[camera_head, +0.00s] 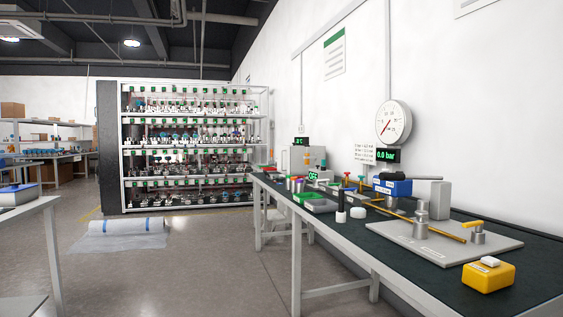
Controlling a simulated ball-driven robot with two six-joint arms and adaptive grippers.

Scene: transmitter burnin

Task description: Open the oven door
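No oven door can be made out for certain. A small grey box (312,160) stands at the far end of the right bench, with a green-lit display (301,142) at its upper left. It may be the oven, but its front is too small and angled to show a door or handle. A tall white shelved rack (195,147) stands across the room, filled with several rows of small devices. A dark panel (109,147) runs up its left side; I cannot tell whether it is a door. Neither of my grippers is in view.
A wrapped roll (127,226) lies on the floor before the rack. Another table (30,205) edges the left. The middle floor is clear.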

